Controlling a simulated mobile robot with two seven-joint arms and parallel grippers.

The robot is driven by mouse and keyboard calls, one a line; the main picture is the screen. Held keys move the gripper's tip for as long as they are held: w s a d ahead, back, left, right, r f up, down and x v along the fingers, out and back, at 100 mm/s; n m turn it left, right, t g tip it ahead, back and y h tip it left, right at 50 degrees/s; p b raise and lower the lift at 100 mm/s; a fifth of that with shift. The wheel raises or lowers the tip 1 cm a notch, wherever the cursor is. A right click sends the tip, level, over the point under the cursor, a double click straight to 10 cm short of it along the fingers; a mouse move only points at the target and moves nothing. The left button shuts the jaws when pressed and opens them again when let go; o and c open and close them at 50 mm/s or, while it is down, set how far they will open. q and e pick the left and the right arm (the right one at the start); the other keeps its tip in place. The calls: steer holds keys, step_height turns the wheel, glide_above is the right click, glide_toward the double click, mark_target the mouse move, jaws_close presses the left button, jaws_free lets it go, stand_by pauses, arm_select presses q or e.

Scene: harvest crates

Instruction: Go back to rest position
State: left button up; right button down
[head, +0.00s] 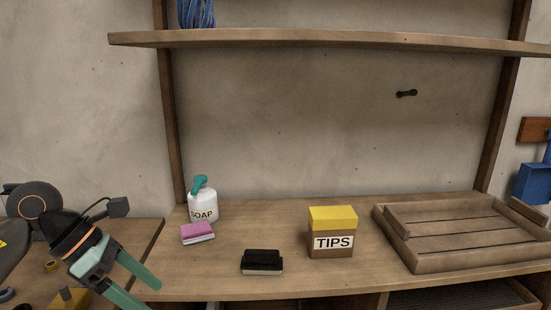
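My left gripper (143,284) is at the lower left, in front of the wooden workbench (215,285). Its two green fingers are apart with nothing seen between them. The finger tips point to the lower right, left of the black brush (262,261). My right gripper is not in view.
A white soap bottle (203,207), a pink sponge (197,232) and a yellow-topped TIPS box (333,232) stand on the bench. A wooden crate (440,262) lies at the right. A shelf (330,39) spans the wall above. The bench between brush and box is clear.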

arm_select(q)
steer(key=s+d+r+n+g+h+p, duration=0.15)
steer(key=d+n+h, duration=0.25)
steer(key=d+h, duration=0.7)
steer(key=w+a+f+n+t+y+p, duration=0.1)
steer(key=w+f+n+t+y, duration=0.15)
steer(key=n+t, duration=0.85)
steer(key=w+a+f+n+t+y+p, duration=0.1)
steer(key=w+f+n+t+y+p, duration=0.2)
steer(key=n+t, duration=0.8)
steer(key=s+a+f+n+g+y, duration=0.2)
steer(key=f+n+y, duration=0.1)
steer(key=f+n, duration=0.35)
steer(key=s+a+f+n+g+y, duration=0.25)
steer(key=f+n+y, duration=0.2)
steer(key=n, duration=0.25)
steer(key=s+f+n+g+y, duration=0.2)
steer(key=s+f+n+g, duration=0.5)
steer(key=s+f, duration=0.6)
step_height(320, 180, down, 3)
steer(key=shift+s+a+y+p, duration=0.25)
steer(key=shift+a+y+p, duration=0.05)
steer(key=shift+y+p, duration=0.1)
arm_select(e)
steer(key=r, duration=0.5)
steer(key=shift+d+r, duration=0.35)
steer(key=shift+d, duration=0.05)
